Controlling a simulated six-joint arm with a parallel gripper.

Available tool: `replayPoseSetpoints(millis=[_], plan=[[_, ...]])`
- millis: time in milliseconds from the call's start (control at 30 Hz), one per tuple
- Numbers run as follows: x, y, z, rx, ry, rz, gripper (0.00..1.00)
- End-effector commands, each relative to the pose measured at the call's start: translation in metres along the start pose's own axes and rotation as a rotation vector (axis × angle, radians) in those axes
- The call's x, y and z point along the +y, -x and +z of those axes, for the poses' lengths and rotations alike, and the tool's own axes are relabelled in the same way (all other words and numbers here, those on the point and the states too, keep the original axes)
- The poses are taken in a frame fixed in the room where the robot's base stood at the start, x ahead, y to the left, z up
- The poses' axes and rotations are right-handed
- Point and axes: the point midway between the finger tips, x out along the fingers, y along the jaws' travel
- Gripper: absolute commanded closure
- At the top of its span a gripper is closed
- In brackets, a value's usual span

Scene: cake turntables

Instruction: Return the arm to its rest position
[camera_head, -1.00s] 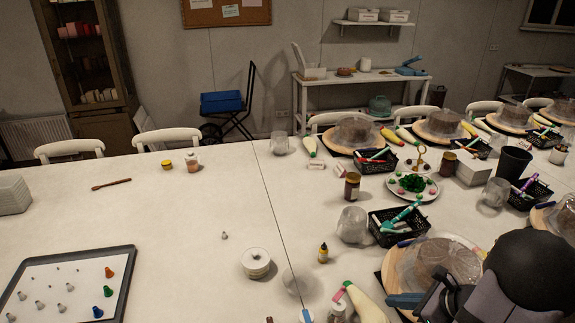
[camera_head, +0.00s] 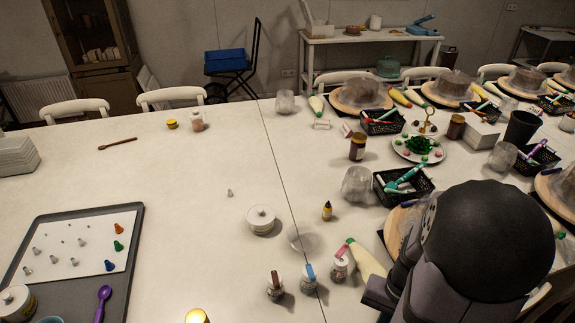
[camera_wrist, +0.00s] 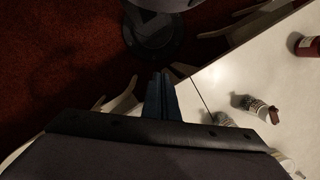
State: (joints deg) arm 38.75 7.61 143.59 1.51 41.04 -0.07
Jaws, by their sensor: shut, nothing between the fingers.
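My gripper (camera_wrist: 161,97) shows in the wrist view with its two blue-grey fingers together and nothing between them. It points down past the table edge, over the dark red floor. In the head view my arm fills the lower right, and the fingers are hidden there. The arm covers most of the nearest cake turntable (camera_head: 396,228), of which only a part of the wooden edge shows beside it.
The white table (camera_head: 185,240) is close by; its edge also shows in the wrist view. Small jars (camera_head: 275,287) and a piping bag (camera_head: 366,262) lie just left of my arm. A grey tray (camera_head: 140,225) is at the left. The table's middle is mostly clear.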

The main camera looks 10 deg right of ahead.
Motion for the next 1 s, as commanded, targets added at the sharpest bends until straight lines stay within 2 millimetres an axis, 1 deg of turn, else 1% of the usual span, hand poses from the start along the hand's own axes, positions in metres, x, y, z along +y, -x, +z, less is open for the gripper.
replayPoseSetpoints(millis=[33, 100, 300, 400, 533, 733, 767, 800, 867, 900, 967, 1000], plan=[[-0.013, 0.006, 0.003, 0.027, 0.098, 0.030, 1.00], [-0.031, 0.013, 0.007, 0.059, 0.208, 0.056, 1.00], [-0.087, 0.033, 0.016, 0.159, 0.467, 0.077, 1.00], [-0.108, 0.038, 0.022, 0.190, 0.565, 0.080, 1.00], [-0.125, 0.040, 0.031, 0.205, 0.650, 0.083, 1.00], [-0.133, 0.038, 0.038, 0.202, 0.696, 0.088, 1.00], [-0.134, 0.038, 0.038, 0.202, 0.697, 0.088, 0.93], [-0.134, 0.038, 0.038, 0.201, 0.697, 0.088, 0.83], [-0.134, 0.038, 0.038, 0.201, 0.697, 0.088, 0.69], [-0.133, 0.039, 0.038, 0.201, 0.696, 0.088, 0.59], [-0.133, 0.041, 0.038, 0.201, 0.695, 0.088, 0.45], [-0.133, 0.044, 0.038, 0.201, 0.693, 0.088, 0.35]])
